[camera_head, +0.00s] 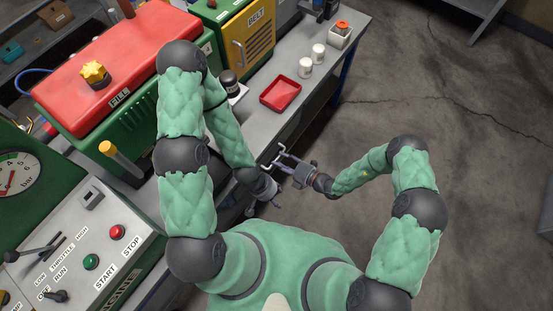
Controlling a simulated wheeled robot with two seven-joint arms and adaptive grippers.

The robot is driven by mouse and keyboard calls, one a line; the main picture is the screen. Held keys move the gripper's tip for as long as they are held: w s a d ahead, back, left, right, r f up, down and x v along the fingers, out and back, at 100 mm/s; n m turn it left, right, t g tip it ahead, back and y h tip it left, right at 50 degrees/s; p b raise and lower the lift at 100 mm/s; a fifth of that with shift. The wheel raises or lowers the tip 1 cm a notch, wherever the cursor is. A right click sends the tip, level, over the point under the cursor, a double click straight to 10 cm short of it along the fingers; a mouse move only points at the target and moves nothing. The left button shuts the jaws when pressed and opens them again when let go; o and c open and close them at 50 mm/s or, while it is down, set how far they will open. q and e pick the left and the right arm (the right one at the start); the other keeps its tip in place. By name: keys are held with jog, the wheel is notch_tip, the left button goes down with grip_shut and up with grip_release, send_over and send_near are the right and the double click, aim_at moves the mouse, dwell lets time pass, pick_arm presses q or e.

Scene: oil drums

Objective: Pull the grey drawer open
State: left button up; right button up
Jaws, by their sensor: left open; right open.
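The grey workbench (325,71) runs diagonally through the upper middle of the camera_head view. A pale bar that looks like the grey drawer's handle (282,149) shows at the bench's front edge; the drawer front is mostly hidden by the steep angle and my arms. My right gripper (279,162) is open, its fingers pointing left toward the bench edge, right at the handle. I cannot tell whether it touches the handle. My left gripper (276,195) is open and empty, lower down, in front of the bench and apart from the handle.
A red tray (280,93), white canisters (305,67) and a dark bottle (229,83) stand on the bench. A green machine with a red top (130,60) and a control panel (85,245) fill the left. Open concrete floor (430,100) lies to the right.

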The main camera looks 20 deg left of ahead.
jog(key=shift+x, duration=1.4)
grip_shut()
